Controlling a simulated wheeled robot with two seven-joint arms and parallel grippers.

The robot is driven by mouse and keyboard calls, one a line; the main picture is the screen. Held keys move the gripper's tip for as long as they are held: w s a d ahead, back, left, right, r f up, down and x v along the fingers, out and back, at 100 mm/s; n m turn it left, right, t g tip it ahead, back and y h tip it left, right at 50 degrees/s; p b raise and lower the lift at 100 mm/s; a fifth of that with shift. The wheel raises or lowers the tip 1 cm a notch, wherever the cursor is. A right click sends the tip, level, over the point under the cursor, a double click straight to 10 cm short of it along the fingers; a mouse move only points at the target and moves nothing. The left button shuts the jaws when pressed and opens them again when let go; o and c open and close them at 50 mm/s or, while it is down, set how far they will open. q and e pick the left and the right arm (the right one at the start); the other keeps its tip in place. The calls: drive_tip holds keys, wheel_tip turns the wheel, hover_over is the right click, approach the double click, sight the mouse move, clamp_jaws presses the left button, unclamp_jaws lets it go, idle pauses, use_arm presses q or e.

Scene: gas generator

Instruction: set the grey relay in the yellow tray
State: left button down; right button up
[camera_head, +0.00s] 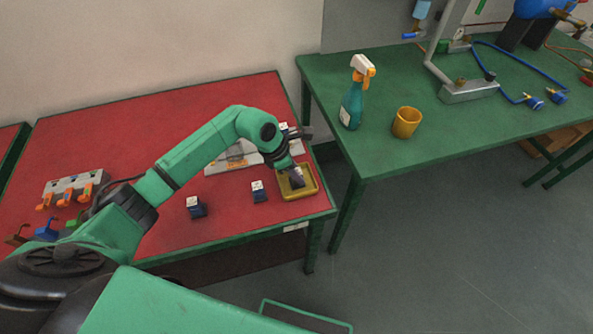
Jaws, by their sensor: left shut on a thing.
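The yellow tray (306,192) lies near the right front corner of the red table. My left gripper (297,176) points down at the tray and is shut on the grey relay (298,180), a small dark block. The relay is over or inside the tray; I cannot tell whether it touches the tray floor. My right gripper is not in view.
Two small dark blocks with white tops, one (259,192) beside the tray and one (195,207) further left, stand on the red table (130,135). A grey fixture (235,157) lies behind. A green table (400,160) holds a spray bottle (352,105) and yellow cup (407,122).

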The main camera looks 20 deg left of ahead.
use_arm(q)
drive_tip(key=c, duration=1)
unclamp_jaws()
drive_tip(key=shift+f, duration=0.15)
drive_tip(key=o, duration=0.4)
drive_tip(key=shift+a, duration=0.1)
drive_tip(key=shift+r, duration=0.3)
drive_tip(key=shift+a+r, duration=0.1)
drive_tip(key=shift+r, duration=0.1)
drive_tip(key=b+v, duration=0.3)
drive_tip(key=v, duration=0.8)
drive_tip(key=shift+s+r, duration=0.1)
drive_tip(key=shift+r, duration=0.05)
